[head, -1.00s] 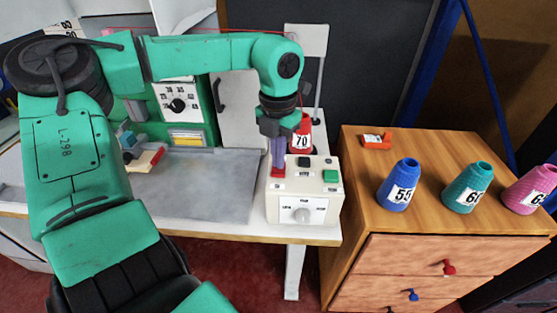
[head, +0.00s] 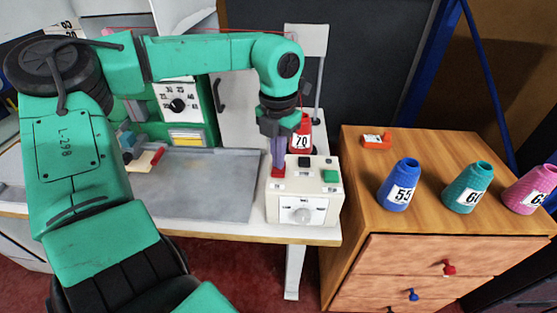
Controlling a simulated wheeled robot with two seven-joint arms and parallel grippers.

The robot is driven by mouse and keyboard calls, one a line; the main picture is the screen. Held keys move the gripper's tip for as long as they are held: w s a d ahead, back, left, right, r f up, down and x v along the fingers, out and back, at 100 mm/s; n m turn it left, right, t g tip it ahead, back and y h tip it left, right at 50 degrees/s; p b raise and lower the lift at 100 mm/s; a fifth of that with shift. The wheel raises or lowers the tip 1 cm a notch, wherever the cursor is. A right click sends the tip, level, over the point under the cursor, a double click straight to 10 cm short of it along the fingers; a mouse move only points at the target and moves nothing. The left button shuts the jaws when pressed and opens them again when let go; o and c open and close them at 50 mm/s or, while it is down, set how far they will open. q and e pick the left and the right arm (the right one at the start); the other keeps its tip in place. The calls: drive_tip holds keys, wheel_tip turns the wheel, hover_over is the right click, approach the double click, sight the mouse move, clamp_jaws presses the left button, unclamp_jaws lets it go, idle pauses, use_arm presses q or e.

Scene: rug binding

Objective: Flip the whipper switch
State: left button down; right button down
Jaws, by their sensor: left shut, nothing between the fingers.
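A cream control box (head: 304,206) stands at the right end of the white worktable. The small labels are too blurred to read, so I cannot tell which one is the whipper switch. My left gripper (head: 277,165) points down, shut and empty, with its fingertips at the red switch and partly covering it. I cannot tell whether they press it. My right gripper is not in view.
A red cone marked 70 (head: 301,138) stands behind the box. A wooden cabinet (head: 360,216) to the right bears blue (head: 399,187), teal (head: 466,190) and pink (head: 529,191) cones and a small red item (head: 376,141). A green machine (head: 205,100) stands behind the grey plate (head: 210,190).

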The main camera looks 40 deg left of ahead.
sight(278, 171)
use_arm(q)
drive_tip(key=shift+f+b, duration=0.85)
drive_tip(key=shift+f, duration=0.15)
idle(0.4)
wheel_tip(278, 171, up, 7)
drive_tip(key=p, duration=0.5)
drive_tip(key=shift+r, duration=0.15)
idle(0.4)
